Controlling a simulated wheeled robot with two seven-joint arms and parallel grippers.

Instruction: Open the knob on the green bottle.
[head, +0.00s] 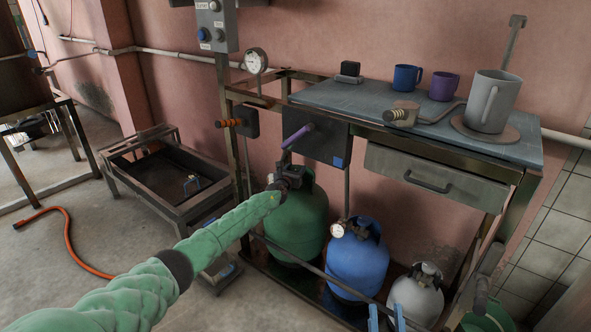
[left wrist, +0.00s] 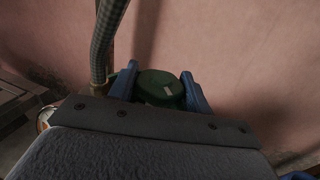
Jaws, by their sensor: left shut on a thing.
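The green bottle (head: 297,225) stands upright on the low shelf under the bench. My left gripper (head: 284,183) is at its top, and the arm hides part of the bottle. In the left wrist view, a round dark green knob (left wrist: 160,86) with a small pale mark sits between the two blue fingers of my left gripper (left wrist: 162,92), which are shut on it. In the head view, the knob is hidden by the gripper. My right gripper (head: 386,315) shows only as two blue fingertips, held apart, at the bottom edge.
A blue bottle (head: 357,262) with a gauge and a grey bottle (head: 417,298) stand to the right. A rail crosses in front of them. The bench (head: 365,100) above holds mugs. A purple-handled valve (head: 298,136) sticks out above the green bottle. A hose (left wrist: 103,40) rises beside the knob.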

